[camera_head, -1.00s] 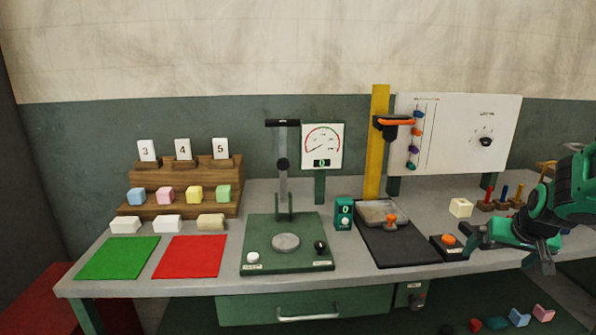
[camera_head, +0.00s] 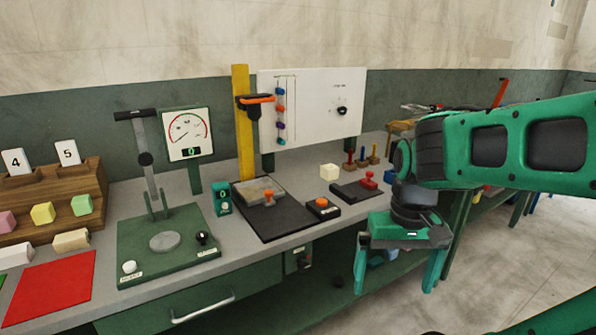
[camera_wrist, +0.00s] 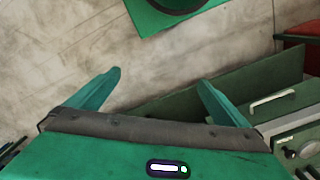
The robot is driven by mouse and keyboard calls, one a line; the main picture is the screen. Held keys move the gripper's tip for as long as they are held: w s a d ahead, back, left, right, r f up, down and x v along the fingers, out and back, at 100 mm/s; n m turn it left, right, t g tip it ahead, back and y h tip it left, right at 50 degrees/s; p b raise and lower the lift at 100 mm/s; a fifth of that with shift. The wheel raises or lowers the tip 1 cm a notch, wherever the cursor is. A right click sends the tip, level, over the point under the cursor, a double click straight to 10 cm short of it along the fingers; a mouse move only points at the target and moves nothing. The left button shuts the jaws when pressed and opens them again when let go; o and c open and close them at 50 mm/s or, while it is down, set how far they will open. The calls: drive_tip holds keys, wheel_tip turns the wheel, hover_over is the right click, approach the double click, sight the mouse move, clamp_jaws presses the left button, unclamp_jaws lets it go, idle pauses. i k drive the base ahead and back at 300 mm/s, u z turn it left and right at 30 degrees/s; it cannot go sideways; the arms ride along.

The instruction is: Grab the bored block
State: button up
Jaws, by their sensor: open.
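A cream block (camera_head: 330,171) sits alone on the grey bench, behind the orange-button box. A bore is too small to make out in it. Other small blocks are at the left: a yellow block (camera_head: 42,213), a green block (camera_head: 82,205) and a pink block (camera_head: 6,222) on the wooden steps, and a tan block (camera_head: 71,240) in front. My gripper (camera_head: 395,284) points down in front of the bench's edge, right of and nearer than the cream block. Its fingers are spread and empty, as the wrist view (camera_wrist: 160,80) also shows. No block shows in the wrist view.
A green press (camera_head: 165,242), a black mat (camera_head: 272,226) with a tray, an orange-button box (camera_head: 322,208) and a dark stamp rack (camera_head: 355,191) stand on the bench. A yellow post (camera_head: 243,125) and white board (camera_head: 311,105) rise behind. Floor is open at right.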

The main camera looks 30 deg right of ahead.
sight(329, 173)
drive_tip(key=k, duration=1.25)
drive_tip(key=z, duration=0.3)
drive_tip(key=i, duration=0.5)
drive_tip(key=z, duration=0.55)
drive_tip(key=i, duration=1.4)
drive_tip(key=u, duration=0.25)
